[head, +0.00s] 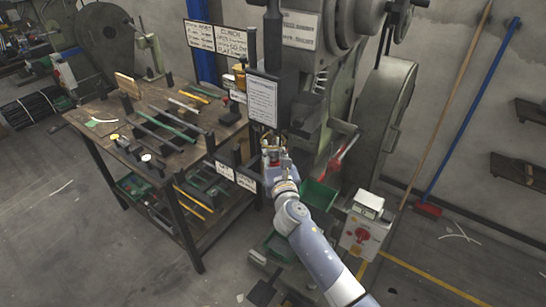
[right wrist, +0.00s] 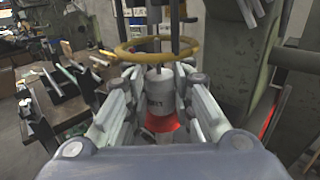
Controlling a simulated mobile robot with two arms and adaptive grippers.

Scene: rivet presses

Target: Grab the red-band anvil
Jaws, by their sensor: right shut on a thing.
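The red-band anvil (right wrist: 160,88) is a grey cylinder with dark lettering and a red band at its lower end. It stands between the fingers of my right gripper (right wrist: 158,100) in the right wrist view. The fingers are shut on it from both sides. In the head view my right gripper (head: 275,155) is in front of the rivet press, below a white notice; the anvil is too small to make out there. A yellow ring (right wrist: 125,53) shows just beyond the anvil, around a dark upright rod. My left gripper is not in view.
The rivet press (head: 345,90) with its large wheel stands close behind the gripper. A wooden workbench (head: 140,150) with rods and tools is at left. A green bin (head: 320,195) and a grey box with a red knob (head: 362,235) are near my right arm.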

